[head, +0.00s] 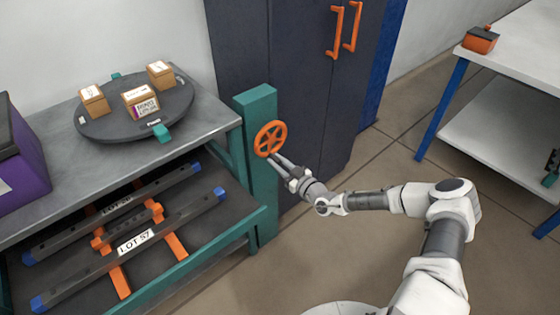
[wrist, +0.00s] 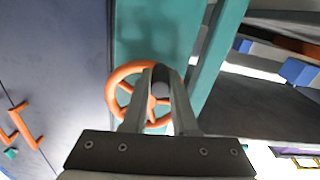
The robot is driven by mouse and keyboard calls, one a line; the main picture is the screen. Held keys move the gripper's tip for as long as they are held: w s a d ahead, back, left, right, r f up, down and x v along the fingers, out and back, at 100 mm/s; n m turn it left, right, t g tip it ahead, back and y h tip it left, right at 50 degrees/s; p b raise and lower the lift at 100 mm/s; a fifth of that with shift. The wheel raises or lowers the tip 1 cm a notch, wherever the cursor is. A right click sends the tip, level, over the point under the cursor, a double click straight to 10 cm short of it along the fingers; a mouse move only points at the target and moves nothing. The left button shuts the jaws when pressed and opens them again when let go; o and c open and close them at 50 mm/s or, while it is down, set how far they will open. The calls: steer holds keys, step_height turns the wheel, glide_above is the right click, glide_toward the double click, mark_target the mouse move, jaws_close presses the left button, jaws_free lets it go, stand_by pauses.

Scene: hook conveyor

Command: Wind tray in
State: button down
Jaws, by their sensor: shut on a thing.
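An orange handwheel (head: 270,138) is mounted on a teal post (head: 257,105) beside the bench. My gripper (head: 276,158) is at the wheel's lower rim, shut on a part of it. In the wrist view the wheel (wrist: 117,88) lies behind my gripper (wrist: 160,85), with a small grey knob between the fingertips. The tray (head: 215,232) is a dark shelf with a teal edge under the bench top, sticking out toward the front. It carries two dark bars with blue ends, orange cross-pieces and a label reading LOT 57 (head: 136,241).
A dark turntable (head: 105,127) with several small boxes stands on the grey bench top (head: 215,122). A purple bin (head: 20,165) is at left. A dark cabinet (head: 300,90) with orange handles stands behind the wheel. A white table (head: 520,45) is at right. Open floor lies between.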

steer(key=shift+s+a, duration=0.1)
stand_by(0.3)
steer(key=c, duration=0.7)
jaws_free()
steer(key=p+v, duration=0.1)
steer(key=v, duration=1.6)
steer(key=shift+s+p, duration=0.15)
steer(key=shift+p, duration=0.2)
steer(key=shift+r, duration=0.1)
